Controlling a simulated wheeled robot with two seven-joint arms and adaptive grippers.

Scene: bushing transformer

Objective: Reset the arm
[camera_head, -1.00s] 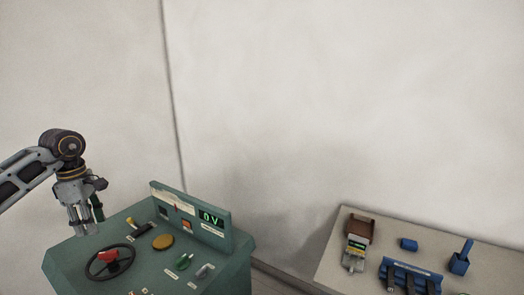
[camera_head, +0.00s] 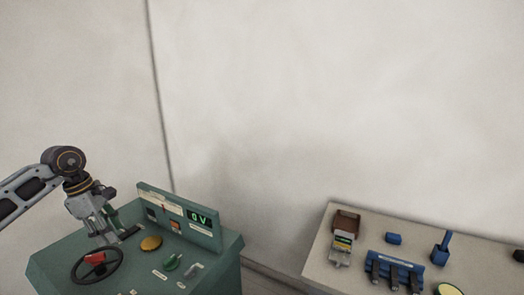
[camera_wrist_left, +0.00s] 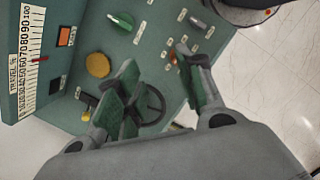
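My left gripper (camera_head: 108,231) hangs over the back left part of the green console (camera_head: 205,262), angled down and to the right. In the left wrist view its two fingers stand apart with nothing between them (camera_wrist_left: 157,58), so it is open and empty. Behind the fingers that view shows the console top with a black handwheel (camera_wrist_left: 149,105), a yellow round button (camera_wrist_left: 98,65) and a green knob (camera_wrist_left: 121,21). Whether the fingers touch the console cannot be told. My right gripper is in neither view.
The console's raised panel carries a display (camera_head: 199,217) reading 0 V. The handwheel (camera_head: 97,266) with a red part is at the front left. A light table (camera_head: 320,250) at the right holds a brown-topped meter (camera_head: 344,238) and blue parts (camera_head: 396,268). A gap separates console and table.

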